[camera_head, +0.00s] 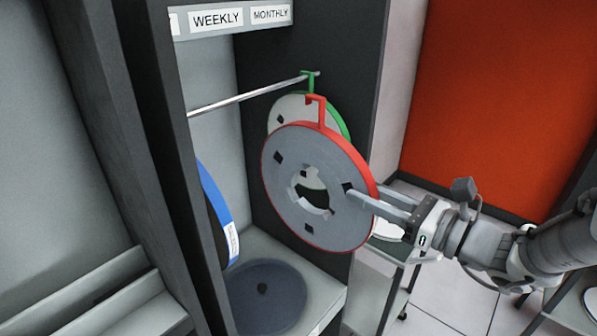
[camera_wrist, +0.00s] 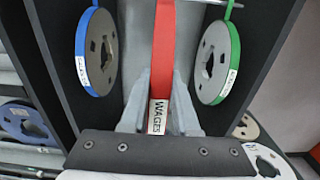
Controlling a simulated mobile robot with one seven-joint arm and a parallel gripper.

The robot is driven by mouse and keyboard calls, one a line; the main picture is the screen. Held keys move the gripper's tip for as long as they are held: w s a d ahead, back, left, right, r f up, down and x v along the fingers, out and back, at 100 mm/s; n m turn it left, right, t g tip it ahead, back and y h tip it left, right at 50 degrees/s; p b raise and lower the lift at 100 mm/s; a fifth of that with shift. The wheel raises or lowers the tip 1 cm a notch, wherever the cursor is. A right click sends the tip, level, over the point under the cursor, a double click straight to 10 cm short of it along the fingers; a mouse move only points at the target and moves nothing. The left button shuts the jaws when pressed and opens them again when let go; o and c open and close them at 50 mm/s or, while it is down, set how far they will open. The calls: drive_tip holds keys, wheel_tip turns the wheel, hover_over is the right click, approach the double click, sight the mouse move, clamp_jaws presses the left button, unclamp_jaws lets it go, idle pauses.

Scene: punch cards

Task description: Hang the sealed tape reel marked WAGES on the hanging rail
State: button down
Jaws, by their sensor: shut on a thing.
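The WAGES reel is a grey disc with a red rim and a red hook on top; its body (camera_head: 335,170) is upright in the head view. In the wrist view its red rim (camera_wrist: 163,50) is edge-on, with the WAGES label (camera_wrist: 157,116) low on it. My gripper (camera_head: 366,200) is shut on the reel's right edge; its fingers also show in the wrist view (camera_wrist: 160,85). The hanging rail (camera_head: 245,97) runs across the cabinet. The red hook appears lower than the rail and nearer the camera, apart from it.
A green-rimmed reel (camera_head: 345,126) hangs at the rail's far end, partly behind the red one. A blue-rimmed reel (camera_head: 219,205) is half hidden by the cabinet's left wall (camera_head: 160,120). WEEKLY (camera_head: 217,18) and MONTHLY (camera_head: 270,13) labels are above. A dark disc (camera_head: 280,305) lies below.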

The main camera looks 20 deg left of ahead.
drive_tip(key=shift+p+v, duration=0.35)
drive_tip(key=shift+v, duration=2.5)
drive_tip(key=shift+r, duration=0.1)
